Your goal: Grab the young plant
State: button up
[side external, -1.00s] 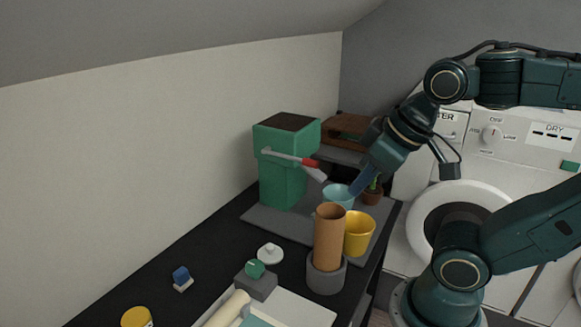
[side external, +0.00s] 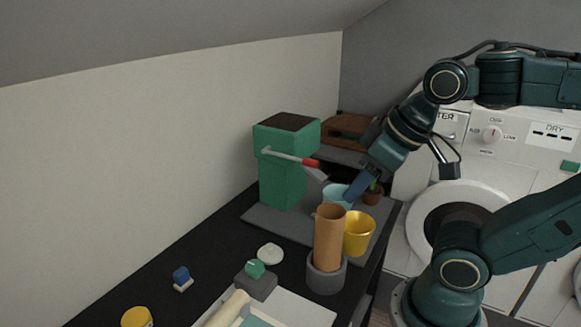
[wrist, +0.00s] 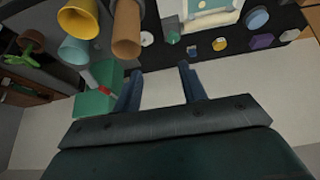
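The young plant (side external: 374,187) is a small green seedling in a terracotta pot, at the far right end of the dark worktop in the side view. It is partly hidden behind my gripper. In the wrist view the plant (wrist: 28,46) lies at the left edge, outside the space between my fingers. My gripper (side external: 356,188) has blue fingers, points down and left, and is near the plant and over the light blue cup in the side view. In the wrist view the fingers (wrist: 160,82) are apart with nothing held between them.
A light blue cup (side external: 334,192), a yellow cup (side external: 359,234) and a tall brown tube (side external: 329,238) in a grey holder stand close by. Small items lie toward the front.

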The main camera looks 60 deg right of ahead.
jog(key=shift+w, duration=0.1)
jog(key=w+d+r+n+g+h, duration=0.1)
jog(key=w+d+r+n+g, duration=0.3)
jog(key=w+d, duration=0.6)
jog(key=n+g+y, duration=0.1)
jog(key=n+g, duration=0.1)
jog(key=n, duration=1)
send_over(372, 187)
jog(key=d, duration=0.1)
jog(key=shift+s+d+f, duration=0.1)
jog(key=shift+f, duration=12.55)
jog(key=shift+f, duration=0.1)
